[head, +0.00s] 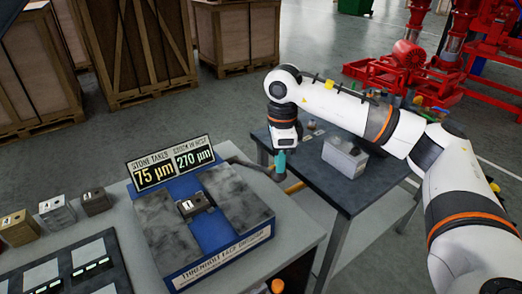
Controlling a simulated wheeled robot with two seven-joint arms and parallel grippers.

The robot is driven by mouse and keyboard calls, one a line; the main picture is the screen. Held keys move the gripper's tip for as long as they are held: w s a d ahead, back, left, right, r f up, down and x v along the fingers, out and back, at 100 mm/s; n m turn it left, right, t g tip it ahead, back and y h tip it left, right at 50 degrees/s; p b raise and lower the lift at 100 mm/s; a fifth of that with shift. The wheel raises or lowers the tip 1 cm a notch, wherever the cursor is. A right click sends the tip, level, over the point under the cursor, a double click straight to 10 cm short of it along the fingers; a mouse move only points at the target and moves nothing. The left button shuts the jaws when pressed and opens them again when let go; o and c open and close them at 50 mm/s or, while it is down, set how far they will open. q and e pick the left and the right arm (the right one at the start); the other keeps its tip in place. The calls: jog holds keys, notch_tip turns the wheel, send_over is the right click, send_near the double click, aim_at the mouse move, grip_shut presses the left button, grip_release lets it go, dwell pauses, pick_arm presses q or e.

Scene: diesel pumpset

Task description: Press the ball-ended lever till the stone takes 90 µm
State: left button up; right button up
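The blue face machine (221,263) stands on the near grey bench, with grey slabs either side of a blue centre strip. A small metal block (194,206) sits on that strip. Its sign (154,173) reads "STONE TAKES 75 µm", and the panel beside it reads 270 µm. A grey bar (240,161) runs from the machine's back right toward my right gripper (280,171). The gripper points down with teal fingers close together at the bar's far end. I cannot tell whether they touch or grip it; no ball shows there. My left gripper is out of view.
Several small blocks (58,212) and a dark slotted tray (66,275) lie left of the machine. A dark table (352,196) behind holds a grey metal block (345,157). An orange ball (277,286) shows by the bench's front edge. Crates and red pumps stand beyond.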

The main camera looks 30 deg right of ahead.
notch_tip(320, 180, up, 8)
jog(key=w+p, duration=0.1)
jog(key=p, duration=0.3)
jog(key=shift+w+f+p, duration=0.25)
jog(key=shift+w+p, duration=0.05)
jog(key=shift+p, duration=0.1)
jog(key=shift+f, duration=0.1)
